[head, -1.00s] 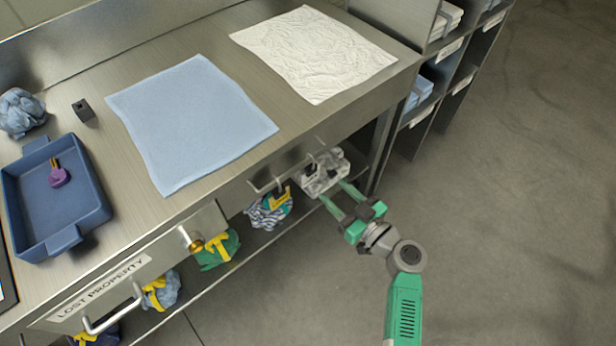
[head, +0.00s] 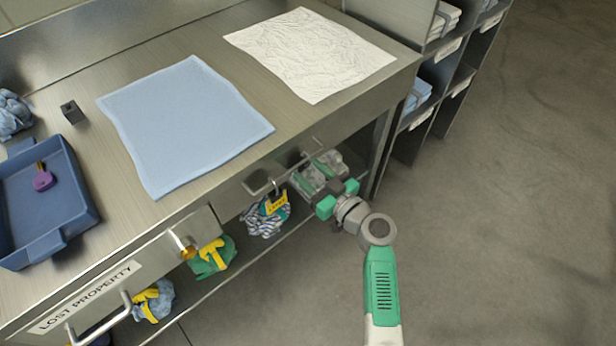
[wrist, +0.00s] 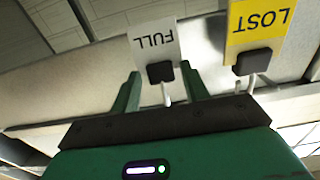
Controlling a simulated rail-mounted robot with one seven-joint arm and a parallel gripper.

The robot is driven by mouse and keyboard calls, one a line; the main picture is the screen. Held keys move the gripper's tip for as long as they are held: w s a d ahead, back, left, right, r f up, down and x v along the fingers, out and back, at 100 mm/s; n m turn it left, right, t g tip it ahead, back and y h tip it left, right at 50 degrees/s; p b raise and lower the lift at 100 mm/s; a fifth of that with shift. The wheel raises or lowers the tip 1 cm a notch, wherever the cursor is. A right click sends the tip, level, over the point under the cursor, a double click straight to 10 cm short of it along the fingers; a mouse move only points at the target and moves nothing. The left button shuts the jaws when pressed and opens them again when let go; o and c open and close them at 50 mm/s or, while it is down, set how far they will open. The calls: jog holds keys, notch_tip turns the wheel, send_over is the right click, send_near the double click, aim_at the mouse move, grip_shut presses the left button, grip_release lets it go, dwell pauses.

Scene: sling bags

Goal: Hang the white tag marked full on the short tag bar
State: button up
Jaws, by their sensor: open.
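The white tag marked FULL (wrist: 154,42) appears upside down in the wrist view, with a black block (wrist: 160,72) at its edge and a pale peg below that. My gripper (wrist: 162,88) is open, its green fingers on either side of the black block with gaps showing. I cannot make out the white tag in the head view, where my gripper (head: 314,175) is under the counter's front edge.
A yellow LOST tag (wrist: 262,22) is close beside the white one, also near a striped bag (head: 262,220) in the head view. A green bag (head: 212,262) sits on the lower shelf. The counter (head: 75,170) overhangs my gripper. Open floor lies right.

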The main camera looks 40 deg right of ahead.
grip_shut()
jog(key=r, duration=0.1)
jog(key=r+p, duration=0.1)
jog(key=r, duration=0.1)
jog(key=shift+s+p, duration=0.25)
jog(key=shift+p, duration=0.15)
jog(key=shift+s, duration=0.1)
jog(key=s, duration=0.7)
jog(key=shift+s, duration=0.2)
dwell(0.8)
